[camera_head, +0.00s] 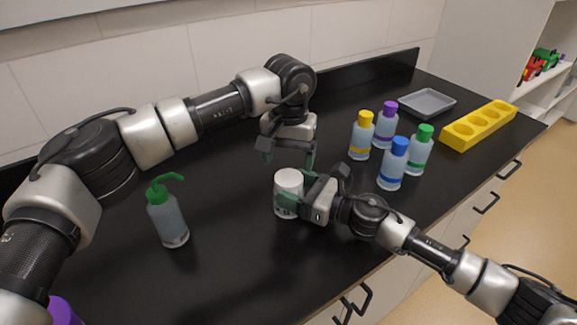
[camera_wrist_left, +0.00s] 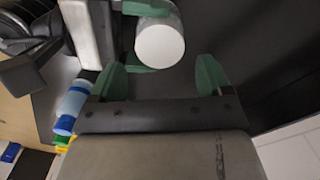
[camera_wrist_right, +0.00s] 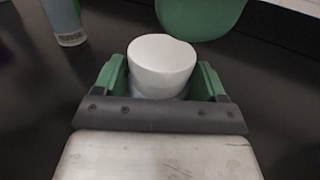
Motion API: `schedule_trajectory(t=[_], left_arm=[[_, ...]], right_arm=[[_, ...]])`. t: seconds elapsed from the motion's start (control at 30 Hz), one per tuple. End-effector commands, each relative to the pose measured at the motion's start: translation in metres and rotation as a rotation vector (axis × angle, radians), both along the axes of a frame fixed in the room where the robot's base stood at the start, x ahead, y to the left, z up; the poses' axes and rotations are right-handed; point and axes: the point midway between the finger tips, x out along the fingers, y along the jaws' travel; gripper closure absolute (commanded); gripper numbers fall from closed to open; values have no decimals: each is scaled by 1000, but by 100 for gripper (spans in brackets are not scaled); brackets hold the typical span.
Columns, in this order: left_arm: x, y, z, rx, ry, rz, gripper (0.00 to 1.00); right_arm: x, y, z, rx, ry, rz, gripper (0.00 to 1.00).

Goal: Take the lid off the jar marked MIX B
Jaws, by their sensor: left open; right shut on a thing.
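A jar with a white lid (camera_head: 288,182) stands upright on the black bench, near its middle. Its lid is on, and no marking on the jar can be read. My right gripper (camera_head: 296,196) is shut on the jar's body from the right, below the lid; its fingers also flank the jar in the right wrist view (camera_wrist_right: 160,82). My left gripper (camera_head: 288,158) is open and empty just above and behind the jar. In the left wrist view, the white lid (camera_wrist_left: 160,45) lies ahead of my left gripper's open fingers (camera_wrist_left: 160,78), apart from them.
A wash bottle with a green spout (camera_head: 167,218) stands to the left. Bottles with yellow (camera_head: 359,137), purple (camera_head: 385,124), blue (camera_head: 392,166) and green (camera_head: 420,150) caps stand to the right. Beyond are a grey tray (camera_head: 428,101) and a yellow rack (camera_head: 456,137).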

Motion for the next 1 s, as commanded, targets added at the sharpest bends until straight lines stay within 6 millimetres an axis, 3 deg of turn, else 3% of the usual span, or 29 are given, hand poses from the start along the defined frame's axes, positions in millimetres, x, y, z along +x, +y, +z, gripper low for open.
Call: schedule_trajectory(t=[0.1,0.23,0.7,1.0], left_arm=[[1,0,22,1,-8,50,21],[0,0,28,1,-2,81,21],[0,0,-36,0,1,81,21],[0,0,-51,0,-2,80,21]], right_arm=[[0,0,-1,0,1,0,95],[0,0,-1,0,1,0,95],[0,0,0,-1,0,0,95],[0,0,0,-1,0,0,95]])
